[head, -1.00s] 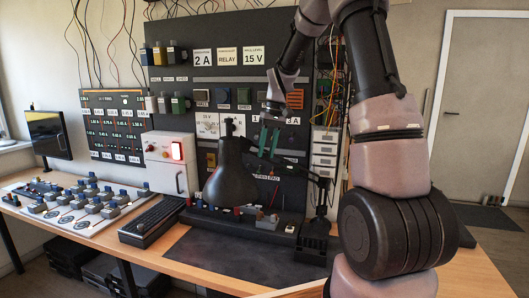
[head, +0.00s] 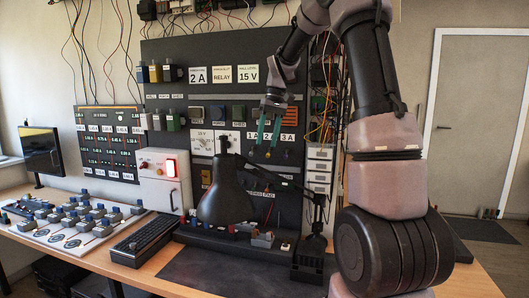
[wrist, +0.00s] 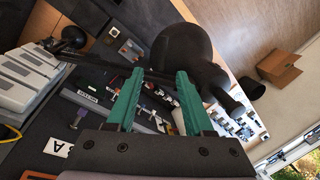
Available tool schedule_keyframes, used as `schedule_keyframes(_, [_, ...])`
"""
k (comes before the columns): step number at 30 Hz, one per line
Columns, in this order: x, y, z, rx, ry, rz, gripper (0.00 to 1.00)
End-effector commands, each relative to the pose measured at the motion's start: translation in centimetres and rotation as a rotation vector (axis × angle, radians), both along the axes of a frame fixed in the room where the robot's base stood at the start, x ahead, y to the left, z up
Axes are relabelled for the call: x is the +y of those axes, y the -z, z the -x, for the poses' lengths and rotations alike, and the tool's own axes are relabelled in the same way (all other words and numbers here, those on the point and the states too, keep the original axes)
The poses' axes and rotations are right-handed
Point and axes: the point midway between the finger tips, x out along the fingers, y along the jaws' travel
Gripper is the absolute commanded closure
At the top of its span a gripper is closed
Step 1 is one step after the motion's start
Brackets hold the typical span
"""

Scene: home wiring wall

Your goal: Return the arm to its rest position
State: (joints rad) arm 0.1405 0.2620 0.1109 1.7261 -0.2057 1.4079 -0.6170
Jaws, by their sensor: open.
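My gripper (head: 268,131) hangs in front of the dark wiring panel (head: 205,103), near the row of labels at the panel's right part. Its two green fingers are apart, with nothing between them. In the wrist view my gripper (wrist: 157,100) points down toward the bench, its green fingers spread. My arm rises at the right of the head view and bends over toward the panel.
A black desk lamp (head: 226,190) stands on the wooden bench (head: 440,285) below my gripper. A white box with a red light (head: 163,180), a keyboard (head: 143,237) and a control board (head: 75,222) are at left. White drawers (head: 320,165) and hanging wires are beside the panel.

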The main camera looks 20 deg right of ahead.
Motion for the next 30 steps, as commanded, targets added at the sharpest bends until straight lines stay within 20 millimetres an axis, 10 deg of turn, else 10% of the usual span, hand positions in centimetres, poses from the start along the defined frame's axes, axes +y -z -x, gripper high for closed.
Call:
schedule_keyframes(20, [0.0,-1.7,0.9,-0.017,0.013,0.005,0.48])
schedule_keyframes(30, [1.2,-7.1,10.7,-0.21,0.185,0.027,0.48])
